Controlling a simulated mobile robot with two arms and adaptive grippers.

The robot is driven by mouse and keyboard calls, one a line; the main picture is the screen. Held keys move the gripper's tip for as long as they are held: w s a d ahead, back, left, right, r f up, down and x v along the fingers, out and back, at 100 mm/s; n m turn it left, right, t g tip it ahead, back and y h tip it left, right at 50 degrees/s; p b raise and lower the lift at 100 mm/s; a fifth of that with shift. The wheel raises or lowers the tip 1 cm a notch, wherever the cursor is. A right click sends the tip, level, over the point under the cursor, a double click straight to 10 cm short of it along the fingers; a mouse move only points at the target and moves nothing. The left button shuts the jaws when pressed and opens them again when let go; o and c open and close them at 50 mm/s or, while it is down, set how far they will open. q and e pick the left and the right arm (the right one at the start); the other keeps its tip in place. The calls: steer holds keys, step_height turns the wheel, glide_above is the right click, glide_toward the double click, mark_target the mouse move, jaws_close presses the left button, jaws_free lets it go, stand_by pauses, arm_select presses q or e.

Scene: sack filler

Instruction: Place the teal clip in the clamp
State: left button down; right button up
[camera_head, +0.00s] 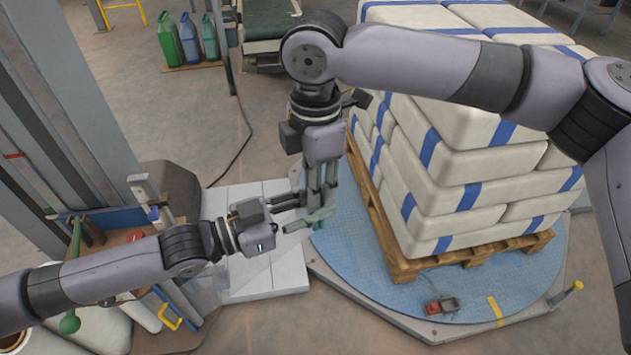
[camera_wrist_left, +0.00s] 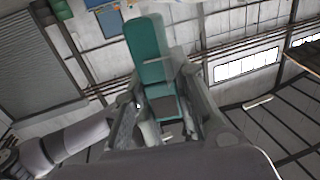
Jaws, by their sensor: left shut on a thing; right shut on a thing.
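The teal clip (camera_head: 322,214) is in the middle of the head view, above the white slab and the edge of the blue turntable. My left gripper (camera_head: 297,213) reaches it from the left and is shut on it. In the left wrist view, the clip (camera_wrist_left: 146,48) sticks up from between the left fingers (camera_wrist_left: 162,115). My right gripper (camera_head: 320,200) comes down from above and is shut at the same clip; the fingers partly hide it. I cannot make out the clamp for sure; a small white and blue fixture (camera_head: 150,200) stands at the left by the grey column.
A pallet of white, blue-striped sacks (camera_head: 455,170) stands on the blue turntable (camera_head: 350,240) to the right. A small red and grey item (camera_head: 441,307) lies on it. Several jugs (camera_head: 189,38) stand at the back left. A yellow-handled item (camera_head: 170,318) is at lower left.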

arm_select(q)
steer(key=c, duration=1.3)
jaws_free()
steer(key=shift+r, duration=0.1)
steer(key=shift+a, duration=0.15)
